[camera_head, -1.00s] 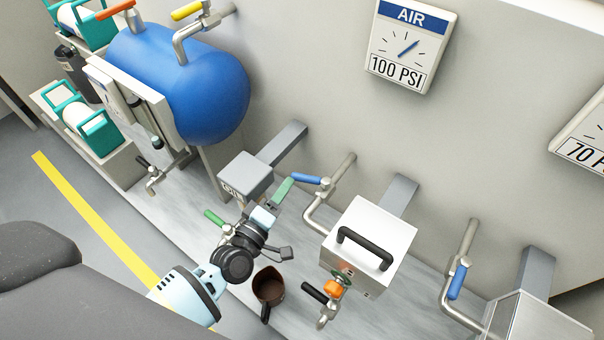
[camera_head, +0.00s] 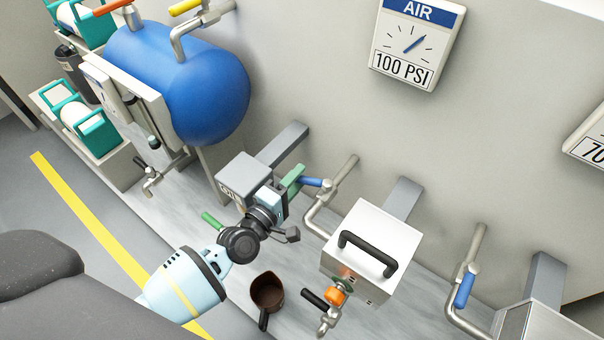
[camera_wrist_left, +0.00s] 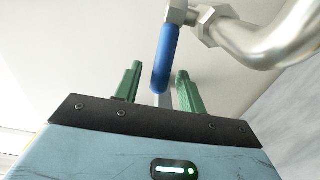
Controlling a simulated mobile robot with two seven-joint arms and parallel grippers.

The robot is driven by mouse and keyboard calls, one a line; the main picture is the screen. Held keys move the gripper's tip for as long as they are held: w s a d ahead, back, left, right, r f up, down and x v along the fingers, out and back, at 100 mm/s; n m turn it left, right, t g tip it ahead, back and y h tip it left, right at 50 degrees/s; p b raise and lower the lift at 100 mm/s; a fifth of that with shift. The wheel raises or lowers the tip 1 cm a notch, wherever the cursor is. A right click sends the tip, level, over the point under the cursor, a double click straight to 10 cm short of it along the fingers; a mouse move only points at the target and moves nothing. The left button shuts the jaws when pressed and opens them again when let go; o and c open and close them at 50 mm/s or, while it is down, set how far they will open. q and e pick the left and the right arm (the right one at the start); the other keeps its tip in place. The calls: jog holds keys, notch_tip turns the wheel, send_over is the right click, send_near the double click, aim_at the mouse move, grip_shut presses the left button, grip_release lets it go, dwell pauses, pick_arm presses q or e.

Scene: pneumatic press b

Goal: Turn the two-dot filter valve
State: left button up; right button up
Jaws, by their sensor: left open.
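A blue-handled valve (camera_head: 312,182) sits on a bent metal pipe between the grey box and the white box. No dot marks are readable, so I cannot tell which valve is the two-dot one. My left gripper (camera_head: 299,178) is open, its green fingers close to this blue handle. In the left wrist view, the blue handle (camera_wrist_left: 165,58) hangs with its lower end between the two green fingers of the gripper (camera_wrist_left: 157,86). I cannot tell whether they touch it. A second blue-handled valve (camera_head: 464,291) is farther right. My right gripper is out of view.
A grey box (camera_head: 245,176) lies beside my left gripper. A white box with a black handle (camera_head: 355,222) stands to the right, with a black-levered tap (camera_head: 315,299) in front. A brown pot (camera_head: 267,291) sits on the bench. A blue tank (camera_head: 190,85) is at upper left.

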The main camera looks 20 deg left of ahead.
pick_arm(q)
jog(key=shift+x, duration=1.2)
grip_shut()
